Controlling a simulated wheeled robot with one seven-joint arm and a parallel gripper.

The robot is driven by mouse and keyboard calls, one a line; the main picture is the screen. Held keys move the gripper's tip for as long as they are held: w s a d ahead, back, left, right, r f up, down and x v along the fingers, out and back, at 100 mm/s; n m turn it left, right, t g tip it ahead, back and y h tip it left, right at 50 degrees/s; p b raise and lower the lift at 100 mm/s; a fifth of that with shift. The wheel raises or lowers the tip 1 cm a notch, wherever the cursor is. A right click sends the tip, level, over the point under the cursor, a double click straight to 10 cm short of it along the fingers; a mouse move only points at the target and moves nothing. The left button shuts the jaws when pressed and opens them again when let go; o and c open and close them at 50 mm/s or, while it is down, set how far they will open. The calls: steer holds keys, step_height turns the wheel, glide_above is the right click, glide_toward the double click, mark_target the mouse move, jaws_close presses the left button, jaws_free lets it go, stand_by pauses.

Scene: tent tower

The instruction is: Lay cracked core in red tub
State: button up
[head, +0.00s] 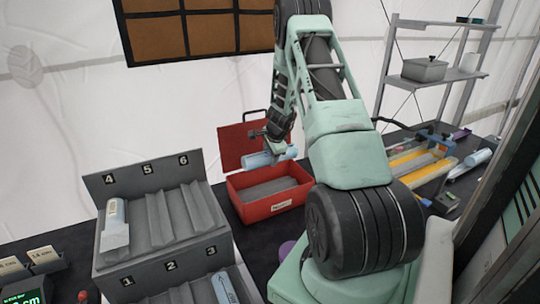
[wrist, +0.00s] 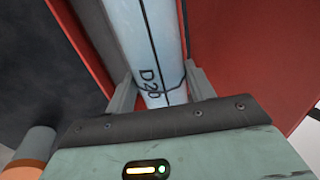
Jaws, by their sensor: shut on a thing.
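My gripper (head: 272,149) is shut on a light-blue core (head: 258,160). In the wrist view the core (wrist: 146,42) lies between the two fingers (wrist: 160,93). It is marked D20, and thin dark lines like cracks run along and across it. The red tub (head: 272,208) stands open on the dark bench, its lid raised at the back. The core is held above the tub's back left part, near the lid. Whether it touches the tub is unclear. The tub's grey ridged inside shows no core. Red tub surfaces (wrist: 235,45) also flank the core in the wrist view.
A grey numbered rack (head: 160,262) stands left of the tub, with a core (head: 116,222) in slot 4 and another (head: 223,288) in slot 3. A yellow tray (head: 425,167) and another light-blue cylinder (head: 478,158) lie to the right, beyond my arm.

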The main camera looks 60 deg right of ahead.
steer(key=shift+w+d, duration=0.15)
steer(key=shift+w, duration=0.05)
steer(key=shift+w+d+f, duration=0.1)
steer(key=shift+f, duration=0.25)
steer(key=shift+f+b, duration=0.4)
steer(key=shift+f, duration=0.05)
steer(key=shift+f+b, duration=1.2)
steer(key=shift+f, duration=1.5)
steer(key=shift+b, duration=0.35)
step_height(320, 180, down, 8)
steer(key=b, duration=0.8)
steer(key=shift+f, duration=0.15)
